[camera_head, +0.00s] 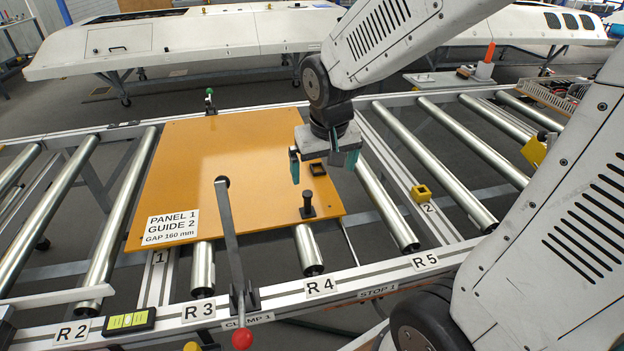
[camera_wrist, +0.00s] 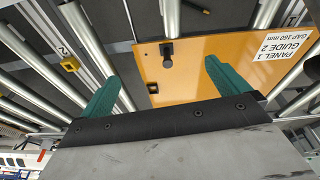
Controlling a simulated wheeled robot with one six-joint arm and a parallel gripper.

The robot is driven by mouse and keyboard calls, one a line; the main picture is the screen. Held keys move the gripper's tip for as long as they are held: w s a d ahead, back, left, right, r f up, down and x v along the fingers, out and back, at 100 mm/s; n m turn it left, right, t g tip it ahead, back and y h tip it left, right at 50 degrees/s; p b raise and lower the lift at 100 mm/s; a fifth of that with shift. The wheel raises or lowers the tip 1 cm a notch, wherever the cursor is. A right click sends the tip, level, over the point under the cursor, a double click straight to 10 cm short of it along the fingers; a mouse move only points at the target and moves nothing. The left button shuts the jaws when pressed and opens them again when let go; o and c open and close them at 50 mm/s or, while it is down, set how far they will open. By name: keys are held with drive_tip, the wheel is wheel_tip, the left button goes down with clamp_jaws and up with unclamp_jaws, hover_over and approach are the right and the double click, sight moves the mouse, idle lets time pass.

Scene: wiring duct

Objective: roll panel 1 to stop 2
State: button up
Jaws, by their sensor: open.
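Panel 1 (camera_head: 215,150) is a flat orange plate lying across the rollers, with a white label reading PANEL 1, GUIDE 2, GAP 160 mm. A black peg (camera_head: 308,207) stands near its front right corner, with a black square fitting (camera_head: 318,169) behind it. My gripper (camera_head: 322,168) is open and empty above the panel's right part. In the wrist view the peg (camera_wrist: 167,52) shows beyond and between the teal fingers (camera_wrist: 160,74). The yellow square piece by the number 2 (camera_head: 421,193) sits on a crossbar right of the panel; it also shows in the wrist view (camera_wrist: 69,64).
Clamp 1's grey arm (camera_head: 230,235) reaches over the panel's front edge, its red knob (camera_head: 242,339) in front; contact is unclear. A STOP 1 label (camera_head: 378,291) is on the front rail. Bare rollers (camera_head: 450,155) lie right of the panel. A yellow block (camera_head: 535,150) stands farther right.

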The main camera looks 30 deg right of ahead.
drive_tip(key=m, duration=0.1)
hover_over(308, 198)
drive_tip(key=s, duration=0.1)
drive_tip(key=s+a+f+x, duration=0.1)
drive_tip(key=s+x, duration=0.1)
drive_tip(key=x, duration=0.9)
drive_tip(key=shift+t, duration=0.4)
drive_tip(key=x, duration=0.9)
drive_tip(key=shift+s+f, duration=0.25)
drive_tip(key=shift+f, duration=0.1)
drive_tip(key=d, duration=0.2)
drive_tip(key=s+d, duration=0.1)
drive_tip(key=d, duration=0.1)
drive_tip(key=shift+r, duration=0.15)
drive_tip(key=shift+w+a, duration=0.15)
drive_tip(key=shift+a, duration=0.55)
wheel_tip(308, 198, up, 9)
